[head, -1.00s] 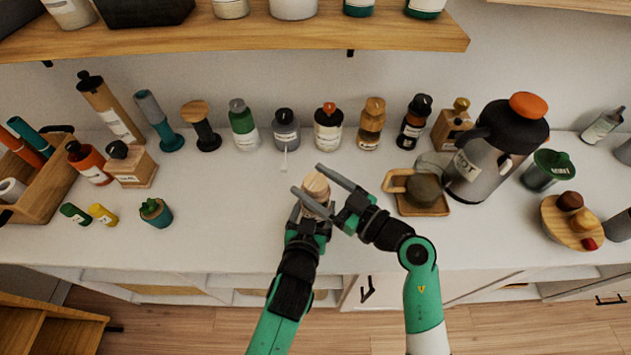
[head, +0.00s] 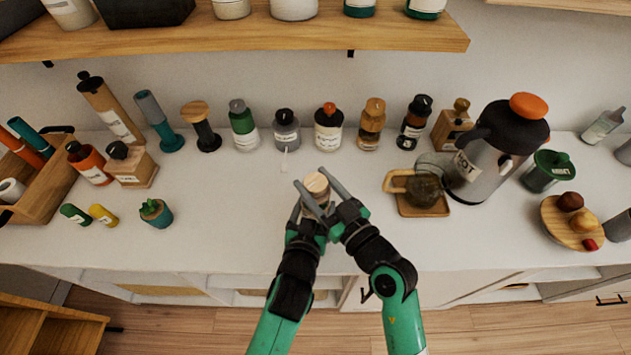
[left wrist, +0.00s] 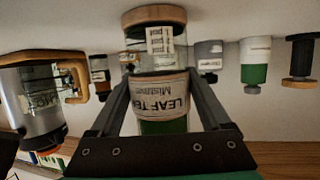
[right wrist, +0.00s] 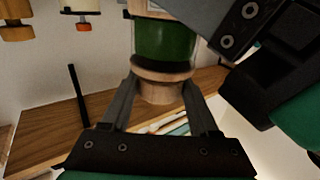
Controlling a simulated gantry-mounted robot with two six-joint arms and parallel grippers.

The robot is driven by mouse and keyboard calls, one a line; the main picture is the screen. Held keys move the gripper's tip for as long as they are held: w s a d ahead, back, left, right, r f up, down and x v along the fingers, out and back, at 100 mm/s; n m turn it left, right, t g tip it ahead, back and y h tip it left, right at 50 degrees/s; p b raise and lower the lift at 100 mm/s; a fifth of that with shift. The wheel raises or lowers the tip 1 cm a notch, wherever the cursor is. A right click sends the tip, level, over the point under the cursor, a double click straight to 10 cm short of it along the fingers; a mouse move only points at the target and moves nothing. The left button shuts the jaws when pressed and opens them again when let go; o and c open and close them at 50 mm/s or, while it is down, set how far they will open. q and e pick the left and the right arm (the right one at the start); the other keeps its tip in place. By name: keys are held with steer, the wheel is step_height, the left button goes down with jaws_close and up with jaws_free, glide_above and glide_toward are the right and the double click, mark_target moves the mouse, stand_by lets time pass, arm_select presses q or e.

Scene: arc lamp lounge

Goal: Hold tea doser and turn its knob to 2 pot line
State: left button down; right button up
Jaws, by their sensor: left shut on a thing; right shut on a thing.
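The tea doser shows in the head view by its round wooden knob (head: 317,183); its body is mostly hidden by my grippers. In the left wrist view, which is upside down, the doser's jar (left wrist: 160,88) has a "LEAF TEA" label, a green part, a clear part and a wooden base. A strip with "pot" markings (left wrist: 160,44) shows on the clear part; no pointer setting is readable. My left gripper (head: 308,210) is shut on the jar body. My right gripper (head: 310,176) is shut on the knob, which also shows in the right wrist view (right wrist: 160,93).
Several bottles and jars line the back of the white counter (head: 230,225). A glass teapot on a wooden tray (head: 425,209) and a large pot-labelled flask (head: 485,165) stand to the right. A wooden shelf (head: 240,38) hangs above.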

steer(key=shift+f, duration=0.1)
steer(key=o, duration=1.4)
steer(key=v, duration=1.2)
